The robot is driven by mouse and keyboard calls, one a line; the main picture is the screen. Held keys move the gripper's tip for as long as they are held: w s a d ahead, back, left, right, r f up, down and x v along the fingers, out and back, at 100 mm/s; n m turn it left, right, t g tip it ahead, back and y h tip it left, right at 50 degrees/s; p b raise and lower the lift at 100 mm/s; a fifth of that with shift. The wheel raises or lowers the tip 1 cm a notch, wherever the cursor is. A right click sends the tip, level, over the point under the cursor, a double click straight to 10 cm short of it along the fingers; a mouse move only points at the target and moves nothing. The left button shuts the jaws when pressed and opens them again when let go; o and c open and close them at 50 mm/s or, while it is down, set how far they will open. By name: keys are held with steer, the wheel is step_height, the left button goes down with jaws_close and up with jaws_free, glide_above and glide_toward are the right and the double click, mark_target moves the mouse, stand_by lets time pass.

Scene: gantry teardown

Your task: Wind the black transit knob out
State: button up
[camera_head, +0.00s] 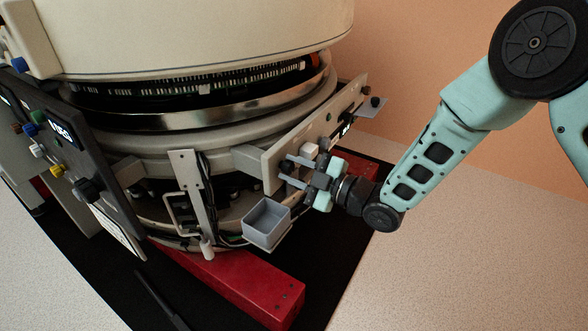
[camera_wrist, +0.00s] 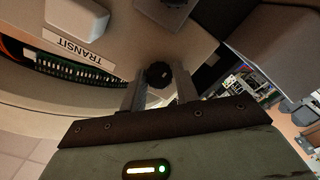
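The black transit knob (camera_wrist: 158,74) is a dark, ridged round knob on the beige panel, near the TRANSIT label (camera_wrist: 78,48) in the wrist view. My gripper (camera_wrist: 161,84) points at the panel, with one finger on each side of the knob. The fingers are apart, and narrow gaps seem to show beside the knob; I see no clear contact. In the head view my gripper (camera_head: 287,172) is at the lower left part of the right-hand panel (camera_head: 322,128), and I cannot make out the knob there.
A grey open bin (camera_head: 267,224) sits just below and left of my gripper. A white block (camera_head: 309,150) stands on the panel above it. A bracket with a handle (camera_head: 190,190) and cables are to the left. A red beam (camera_head: 235,285) lies below. The floor at right is clear.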

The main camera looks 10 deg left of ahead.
steer(key=shift+o, duration=1.2)
steer(key=shift+d, duration=0.2)
steer(key=p+v, duration=0.3)
steer(key=v, duration=1.4)
steer(key=shift+s, duration=0.1)
